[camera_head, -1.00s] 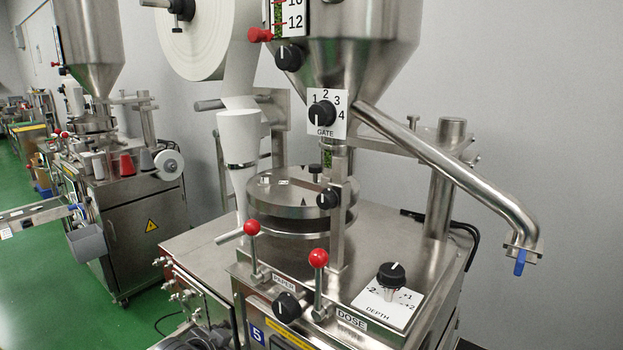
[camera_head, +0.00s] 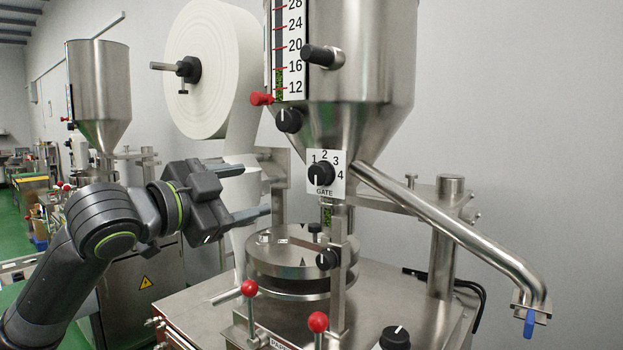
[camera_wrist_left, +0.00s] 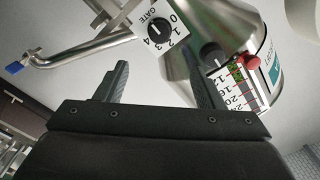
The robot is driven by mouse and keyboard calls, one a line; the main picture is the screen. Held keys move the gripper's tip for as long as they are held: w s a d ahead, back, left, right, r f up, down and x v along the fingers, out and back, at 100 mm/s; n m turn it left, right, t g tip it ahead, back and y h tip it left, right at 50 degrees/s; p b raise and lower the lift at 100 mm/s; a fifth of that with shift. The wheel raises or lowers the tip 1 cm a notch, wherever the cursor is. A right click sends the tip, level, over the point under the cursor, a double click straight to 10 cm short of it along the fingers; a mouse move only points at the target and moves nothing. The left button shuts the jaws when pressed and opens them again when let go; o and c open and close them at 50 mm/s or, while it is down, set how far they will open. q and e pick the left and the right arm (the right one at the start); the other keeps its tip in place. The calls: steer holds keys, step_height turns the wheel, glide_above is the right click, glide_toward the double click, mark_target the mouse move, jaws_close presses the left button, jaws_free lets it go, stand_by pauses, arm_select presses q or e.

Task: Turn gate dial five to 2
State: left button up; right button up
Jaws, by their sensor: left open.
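The gate dial (camera_head: 321,173) is a black knob on a white plate marked GATE, on the front of the steel hopper's neck. Its white mark points down, towards the lower left, away from the 2 at the top; the exact number is hard to read. The dial also shows at the top of the left wrist view (camera_wrist_left: 160,32), beyond the fingers. My left gripper (camera_head: 257,190) is open and empty, left of the dial and apart from it; it also shows in the left wrist view (camera_wrist_left: 158,68). My right gripper is out of view.
A paper roll (camera_head: 212,70) stands behind my left gripper. A slanted steel pipe (camera_head: 450,235) runs down to the right. Red-balled levers (camera_head: 317,322) stand below.

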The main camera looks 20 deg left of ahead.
mark_target(315, 177)
arm_select(q)
steer(key=p+x, duration=0.5)
steer(key=x, duration=1.2)
steer(key=shift+w+f+p, duration=0.1)
steer(key=shift+w+p, duration=0.1)
steer(key=shift+p, duration=0.2)
steer(key=c, duration=1)
steer(key=shift+o, duration=0.2)
